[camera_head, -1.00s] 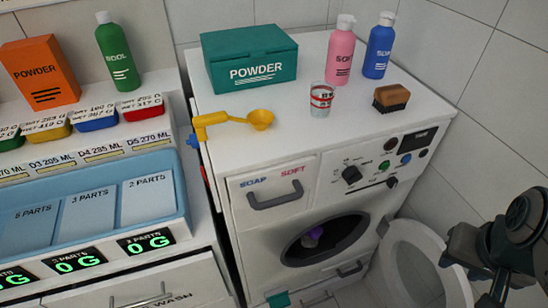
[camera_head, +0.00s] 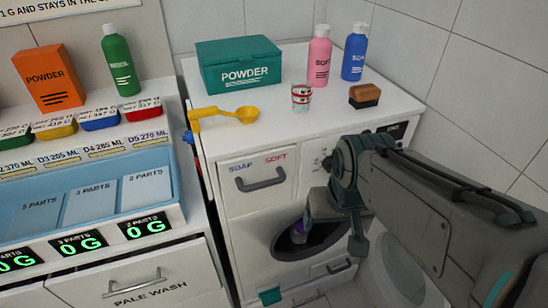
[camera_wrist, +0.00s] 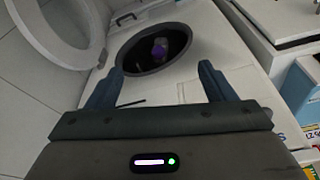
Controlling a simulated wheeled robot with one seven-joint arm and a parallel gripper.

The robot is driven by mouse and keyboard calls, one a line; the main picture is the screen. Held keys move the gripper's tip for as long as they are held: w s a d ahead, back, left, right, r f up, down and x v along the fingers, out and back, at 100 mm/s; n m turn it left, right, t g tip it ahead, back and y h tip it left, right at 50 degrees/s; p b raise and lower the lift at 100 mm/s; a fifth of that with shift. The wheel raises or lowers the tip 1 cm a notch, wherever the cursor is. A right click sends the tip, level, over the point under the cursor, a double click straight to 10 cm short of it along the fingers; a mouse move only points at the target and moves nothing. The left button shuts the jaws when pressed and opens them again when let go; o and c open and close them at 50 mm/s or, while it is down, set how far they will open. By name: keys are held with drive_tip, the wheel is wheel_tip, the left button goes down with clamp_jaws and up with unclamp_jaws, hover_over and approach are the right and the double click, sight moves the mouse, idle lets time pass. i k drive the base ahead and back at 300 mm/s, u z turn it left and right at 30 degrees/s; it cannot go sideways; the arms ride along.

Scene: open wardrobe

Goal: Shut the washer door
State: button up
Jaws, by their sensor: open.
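The washer (camera_head: 240,225) stands in the middle of the head view, with its round drum opening (camera_head: 290,244) uncovered. A purple item shows inside the drum. The washer door (camera_wrist: 78,60) is a white ring, swung wide open to the left of the drum opening in the wrist view. In the head view the door (camera_head: 378,285) is at the lower right, partly hidden by my arm. My gripper (camera_wrist: 161,75) is open and empty, its fingers in front of the washer front with the drum opening beyond them. The door is apart from the fingers.
A counter with a blue tray (camera_head: 60,240) stands left. A tiled wall is at the right.

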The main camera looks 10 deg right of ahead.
sight(374, 231)
drive_tip(key=z, duration=0.05)
drive_tip(key=k, duration=0.5)
drive_tip(key=u, duration=0.8)
drive_tip(key=i, duration=0.8)
drive_tip(key=z, duration=2.2)
